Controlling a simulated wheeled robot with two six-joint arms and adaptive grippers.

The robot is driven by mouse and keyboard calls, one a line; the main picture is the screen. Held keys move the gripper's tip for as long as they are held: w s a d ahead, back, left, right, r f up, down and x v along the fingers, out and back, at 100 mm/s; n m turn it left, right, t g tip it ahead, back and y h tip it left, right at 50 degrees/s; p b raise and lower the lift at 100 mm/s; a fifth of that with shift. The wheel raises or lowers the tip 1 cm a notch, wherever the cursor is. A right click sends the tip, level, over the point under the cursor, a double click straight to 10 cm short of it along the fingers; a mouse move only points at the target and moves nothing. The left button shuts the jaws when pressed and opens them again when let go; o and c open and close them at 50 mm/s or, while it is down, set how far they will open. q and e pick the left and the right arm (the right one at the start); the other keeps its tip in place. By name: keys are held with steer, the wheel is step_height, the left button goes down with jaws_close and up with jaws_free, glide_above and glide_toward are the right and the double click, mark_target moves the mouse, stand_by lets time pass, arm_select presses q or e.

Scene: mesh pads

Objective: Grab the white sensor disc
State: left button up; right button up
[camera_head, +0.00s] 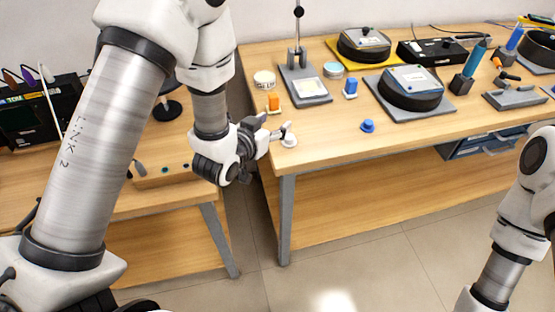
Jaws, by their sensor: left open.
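The white sensor disc (290,141) is a small, pale, round piece lying on the wooden table (330,155) near its front left corner. My left gripper (285,130) is open, with its fingertips right at the disc. Whether the fingers touch the disc is too small to tell. My right arm (515,210) shows at the right edge, but its gripper is outside the picture.
Round black devices (410,95) stand farther right. A gap separates this table from the left one (100,175).

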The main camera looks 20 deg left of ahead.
arm_select(q)
steer(key=b, duration=0.1)
glide_toward(288, 138)
steer(key=w, duration=0.2)
steer(key=shift+w+d+r+m+g, duration=0.15)
steer(key=shift+w+d+m+g, duration=0.15)
steer(key=shift+w+d, duration=0.1)
steer(key=shift+w+a+f, duration=0.3)
steer(key=shift+w+f, duration=0.05)
steer(key=shift+w, duration=0.15)
steer(key=shift+w+a+f, duration=0.3)
steer(key=shift+w+f, duration=0.05)
steer(key=shift+w, duration=0.1)
steer(key=x, duration=0.3)
steer(key=d+p+x, duration=0.1)
steer(key=x, duration=0.2)
steer(key=shift+s+d+p, duration=0.1)
steer(key=shift+s+p, duration=0.05)
steer(key=shift+p, duration=0.15)
steer(key=shift+f, duration=0.1)
steer(key=c, duration=1.1)
arm_select(e)
steer(key=shift+f, duration=0.15)
